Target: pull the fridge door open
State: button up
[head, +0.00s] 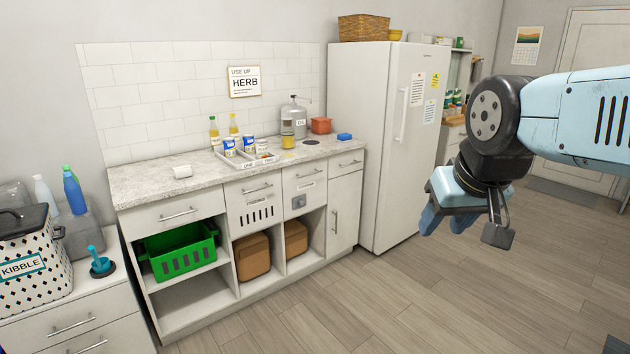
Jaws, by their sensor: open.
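The white fridge (360,135) stands against the back wall, right of the counter. Its door (408,170) faces right and appears shut, with paper notes on its upper part. The door's long vertical handle (403,108) is at its left edge. My gripper (446,222) is open and empty, its blue fingers pointing down. In the picture it is to the right of the handle and lower, apart from it, and it overlaps the lower right edge of the door. No wrist view is given.
A wicker basket (364,28) and a yellow bowl (395,36) sit on the fridge. The counter (180,195) at left holds bottles, cans, a tray and a dispenser. The wooden floor (400,300) before the fridge is clear. Shelves stand beyond the fridge.

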aim_at(419, 72)
jog(key=z, duration=0.1)
jog(key=i, duration=1.3)
jog(key=z, duration=0.35)
jog(key=i, duration=2.05)
jog(key=z, duration=0.25)
